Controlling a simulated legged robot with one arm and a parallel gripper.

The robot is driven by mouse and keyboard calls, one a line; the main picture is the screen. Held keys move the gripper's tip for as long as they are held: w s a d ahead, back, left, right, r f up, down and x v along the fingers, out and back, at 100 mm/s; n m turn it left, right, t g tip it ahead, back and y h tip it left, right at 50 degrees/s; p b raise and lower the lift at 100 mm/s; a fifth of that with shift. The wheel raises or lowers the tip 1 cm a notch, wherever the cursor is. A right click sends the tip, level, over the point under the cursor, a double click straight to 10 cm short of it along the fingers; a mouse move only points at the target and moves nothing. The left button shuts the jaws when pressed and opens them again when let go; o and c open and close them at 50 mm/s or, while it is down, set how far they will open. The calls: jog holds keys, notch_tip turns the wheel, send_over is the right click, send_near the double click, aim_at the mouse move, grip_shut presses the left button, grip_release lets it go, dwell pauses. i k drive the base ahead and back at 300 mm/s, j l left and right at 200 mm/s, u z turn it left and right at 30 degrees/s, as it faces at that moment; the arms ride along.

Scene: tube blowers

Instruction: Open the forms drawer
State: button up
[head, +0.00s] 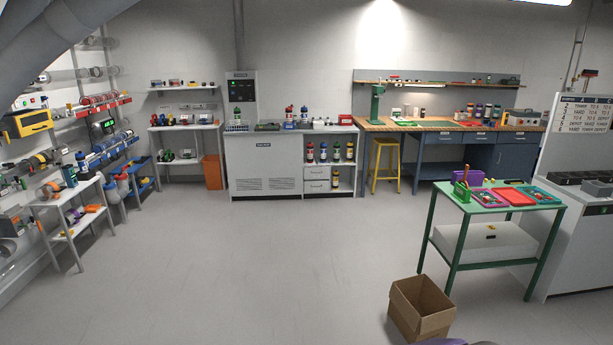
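No label reading "forms" is legible, so I cannot tell which drawer is the forms drawer. Blue drawers (450,138) with pale labels run under the wooden workbench at the back right, also shut. My gripper is not in view.
An open cardboard box (420,308) stands on the floor before the green table (470,205), which holds coloured trays. A yellow stool (385,165) stands by the workbench (430,124). An orange bin (212,172) is at back left. The middle floor is clear.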

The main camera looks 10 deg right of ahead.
aim_at(316, 170)
jog(key=i+z, duration=0.35)
jog(key=i, duration=7)
jog(key=i+u, duration=0.25)
jog(key=i, duration=0.25)
jog(key=i+l+u, duration=0.25)
jog(key=i, duration=0.65)
